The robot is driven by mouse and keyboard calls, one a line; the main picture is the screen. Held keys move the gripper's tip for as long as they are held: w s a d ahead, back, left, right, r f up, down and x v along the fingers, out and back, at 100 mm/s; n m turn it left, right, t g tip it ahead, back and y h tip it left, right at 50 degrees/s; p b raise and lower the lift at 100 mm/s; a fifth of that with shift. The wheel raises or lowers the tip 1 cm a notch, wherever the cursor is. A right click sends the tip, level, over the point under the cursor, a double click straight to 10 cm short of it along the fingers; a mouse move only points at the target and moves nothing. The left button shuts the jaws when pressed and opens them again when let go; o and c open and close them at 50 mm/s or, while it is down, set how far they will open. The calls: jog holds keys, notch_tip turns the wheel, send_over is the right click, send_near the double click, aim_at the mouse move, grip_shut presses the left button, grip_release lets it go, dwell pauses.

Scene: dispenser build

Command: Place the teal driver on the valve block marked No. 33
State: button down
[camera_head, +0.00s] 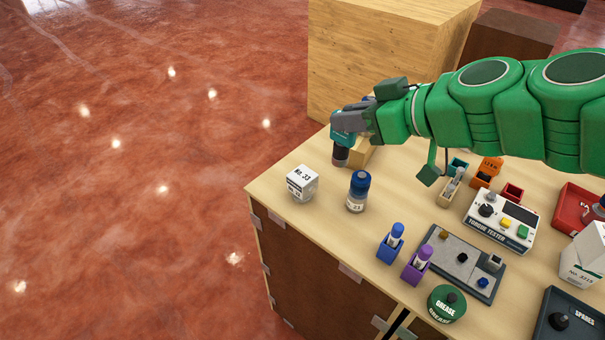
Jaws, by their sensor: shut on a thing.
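The teal driver (342,141) is held in my gripper (348,127), which is shut on it. The driver hangs roughly upright with its dark lower end downward. It is above and to the right of a white block (302,183) marked No. 33, apart from it in the picture. The block sits near the table's left corner, and nothing rests on its top. Whether the driver's lower end touches the table is hard to tell.
A blue bottle (358,191) stands right of the block. A wooden piece (362,152) is just behind the driver. A large wooden box (385,55) stands behind. Blue (393,243) and purple (417,264) holders, a grey fixture (457,262) and a torque tester (501,220) fill the right side.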

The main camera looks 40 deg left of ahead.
aim_at(331, 132)
jog(key=s, duration=0.5)
jog(key=w+a+f, duration=0.8)
jog(key=a+f, duration=0.3)
jog(key=f, duration=0.1)
jog(key=shift+a+f, duration=0.15)
jog(key=shift+f, duration=0.25)
dwell(0.4)
jog(key=shift+f, duration=0.1)
jog(key=c, duration=0.9)
grip_release()
jog(key=shift+c, duration=0.2)
jog(key=v, duration=1.2)
